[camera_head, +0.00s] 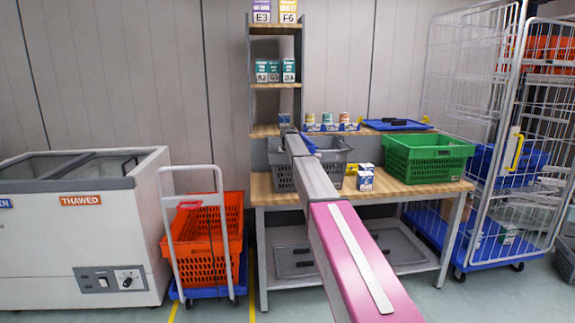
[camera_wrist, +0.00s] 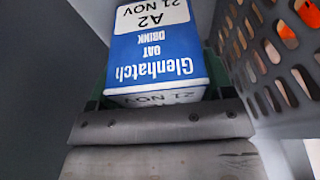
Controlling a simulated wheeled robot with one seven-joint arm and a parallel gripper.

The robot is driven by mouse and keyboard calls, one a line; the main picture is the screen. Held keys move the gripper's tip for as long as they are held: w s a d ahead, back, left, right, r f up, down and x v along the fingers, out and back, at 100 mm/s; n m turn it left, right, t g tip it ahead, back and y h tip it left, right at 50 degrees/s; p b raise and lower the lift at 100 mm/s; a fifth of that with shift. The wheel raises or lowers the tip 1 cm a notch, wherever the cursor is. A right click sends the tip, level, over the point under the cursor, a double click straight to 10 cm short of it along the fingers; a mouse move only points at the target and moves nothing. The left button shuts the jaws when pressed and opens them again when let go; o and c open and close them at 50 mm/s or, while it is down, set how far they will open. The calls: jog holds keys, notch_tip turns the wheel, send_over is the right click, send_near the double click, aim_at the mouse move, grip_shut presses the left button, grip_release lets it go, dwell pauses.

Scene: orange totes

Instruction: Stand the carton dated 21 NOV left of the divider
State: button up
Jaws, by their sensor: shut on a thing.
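The held carton (camera_wrist: 155,52) is blue and white and reads Glenhatch oat drink, A2, 21 NOV; its print is upside down in the wrist view. My gripper (camera_wrist: 160,118) is shut on it. In the wrist view, a perforated grey crate wall (camera_wrist: 270,55) stands close on the right. I cannot make out a divider; my arm hides part of the crate.
A blue-and-white carton (camera_head: 366,178) stands on the bench (camera_head: 412,188) between the grey crate and a green crate (camera_head: 428,158). Teal cartons (camera_head: 275,71) stand on the shelf above. An orange tote (camera_head: 208,235) is left.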

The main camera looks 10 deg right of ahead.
jog(key=shift+f, duration=0.55)
jog(key=o, duration=1.2)
jog(key=v, duration=1.3)
jog(key=shift+w+r, duration=0.1)
